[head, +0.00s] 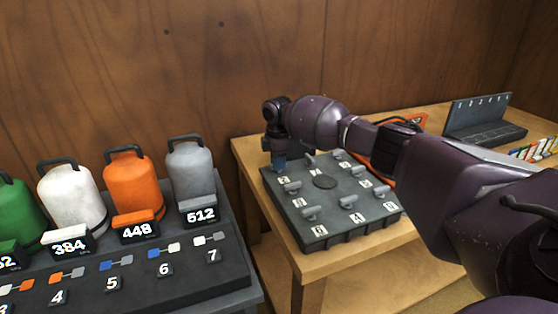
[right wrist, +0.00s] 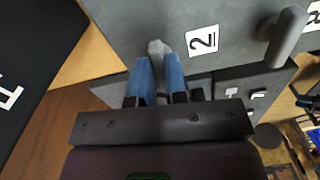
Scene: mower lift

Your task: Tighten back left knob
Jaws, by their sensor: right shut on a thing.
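A dark grey box (head: 325,232) with several grey lever-shaped knobs and white number labels sits on the wooden table. My right gripper (head: 280,164) points down at the box's back left corner. In the right wrist view its blue fingers (right wrist: 162,72) are shut on the back left knob (right wrist: 157,47), whose rounded grey end shows at the fingertips beside the label "2" (right wrist: 202,40). The rest of that knob is hidden by the fingers. A neighbouring knob (right wrist: 287,35) stands clear to the right. My left gripper is not in view.
A dark rack (head: 485,132) stands at the back right. Numbered weights, including a grey one (head: 190,170), stand on a separate bench at left. A wooden wall is behind.

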